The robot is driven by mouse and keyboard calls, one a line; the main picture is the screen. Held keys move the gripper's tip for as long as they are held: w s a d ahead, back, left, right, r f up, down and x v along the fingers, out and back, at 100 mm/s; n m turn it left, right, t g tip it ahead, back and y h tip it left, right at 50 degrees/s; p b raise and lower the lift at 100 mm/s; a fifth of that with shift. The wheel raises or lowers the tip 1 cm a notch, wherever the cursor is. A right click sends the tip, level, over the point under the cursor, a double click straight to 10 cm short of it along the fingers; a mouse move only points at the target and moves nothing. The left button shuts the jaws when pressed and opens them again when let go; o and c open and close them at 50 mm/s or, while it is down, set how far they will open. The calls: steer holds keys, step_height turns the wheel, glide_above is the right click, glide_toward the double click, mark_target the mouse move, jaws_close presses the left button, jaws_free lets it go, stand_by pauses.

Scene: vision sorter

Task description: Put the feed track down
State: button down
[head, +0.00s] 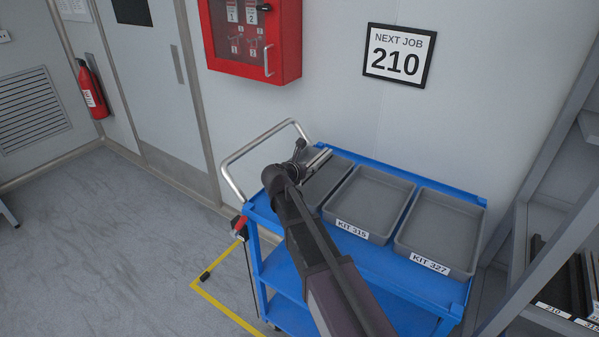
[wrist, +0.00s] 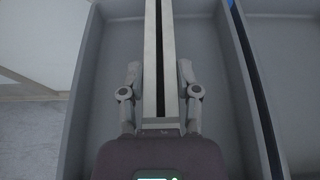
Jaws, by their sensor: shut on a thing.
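The feed track (wrist: 150,60) is a long, narrow grey rail with a dark groove. In the wrist view it runs straight ahead between the fingers of my gripper (wrist: 160,85), which is shut on it. The track (head: 318,160) and gripper (head: 300,168) also show in the head view, over the leftmost grey tray (head: 330,182) on the blue cart (head: 392,262). In the wrist view the tray floor (wrist: 210,110) lies below the track with the tray walls on both sides. I cannot tell whether the track touches the tray floor. My arm hides the front of this tray.
Two empty grey trays, KIT 315 (head: 370,200) and KIT 327 (head: 440,228), stand to the right on the cart. A sign (head: 398,55) on the wall reads NEXT JOB 210. A rack (head: 522,235) stands at the right. A cart handle (head: 262,145) rises at the left.

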steer(key=shift+w+a+f, duration=0.1)
steer(key=shift+w+a, duration=0.6)
steer(key=shift+w, duration=0.3)
steer(key=shift+w+a+f, duration=0.1)
steer(key=shift+w+a, duration=0.55)
steer(key=shift+w, duration=0.3)
steer(key=shift+f+b, duration=0.1)
steer(key=shift+b, duration=0.2)
steer(key=shift+f+b, duration=1.65)
steer(key=shift+f, duration=0.05)
steer(key=shift+c, duration=1.6)
jaws_free()
steer(key=shift+s+r, duration=0.1)
steer(key=shift+s, duration=0.05)
steer(key=p+v, duration=0.4)
steer(key=v, duration=0.7)
steer(key=shift+s+a+r+p, duration=0.15)
steer(key=shift+s+a+p, duration=0.05)
steer(key=shift+s+p, duration=0.15)
